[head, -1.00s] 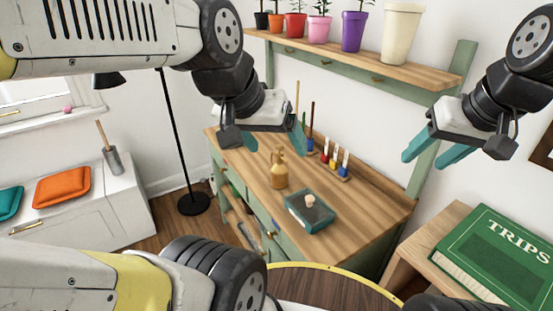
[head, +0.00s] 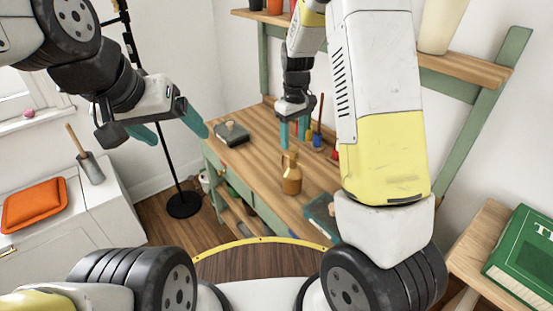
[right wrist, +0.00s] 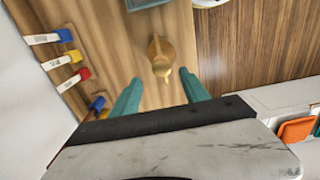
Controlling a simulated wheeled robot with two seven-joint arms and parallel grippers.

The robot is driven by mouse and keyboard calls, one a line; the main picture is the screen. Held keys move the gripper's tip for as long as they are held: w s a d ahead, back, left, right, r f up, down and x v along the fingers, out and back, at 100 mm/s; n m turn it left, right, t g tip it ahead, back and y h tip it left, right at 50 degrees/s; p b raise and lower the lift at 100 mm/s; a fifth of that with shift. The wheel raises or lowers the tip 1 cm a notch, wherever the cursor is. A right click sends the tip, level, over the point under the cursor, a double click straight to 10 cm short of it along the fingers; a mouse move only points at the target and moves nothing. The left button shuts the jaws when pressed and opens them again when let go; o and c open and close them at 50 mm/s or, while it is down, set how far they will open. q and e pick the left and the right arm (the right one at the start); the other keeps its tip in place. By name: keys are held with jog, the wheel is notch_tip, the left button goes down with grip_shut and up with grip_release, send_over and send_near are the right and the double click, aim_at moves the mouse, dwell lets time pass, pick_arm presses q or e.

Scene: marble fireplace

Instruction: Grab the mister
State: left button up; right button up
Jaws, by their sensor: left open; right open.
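The mister (head: 291,174) is a small amber-brown bottle with a spout, standing upright on the wooden workbench (head: 262,150). My right gripper (head: 292,132) is above the bench, just behind and above the mister in the head view, with teal fingers apart and nothing between them. In the right wrist view the mister (right wrist: 161,58) lies ahead of the open fingertips (right wrist: 160,85), apart from them. My left gripper (head: 173,133) is open and empty, in the air left of the bench.
A teal tray (head: 322,208) stands right of the mister, partly hidden by my right arm. A dark box (head: 232,134) sits at the bench's left end. Colored brushes (right wrist: 62,60) stand along the back. A shelf with pots (head: 440,25) hangs above.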

aim_at(293, 156)
jog(key=f, duration=0.4)
jog(key=s+f, duration=0.1)
jog(key=f, duration=0.2)
jog(key=shift+d, duration=0.1)
grip_shut()
dwell(1.2)
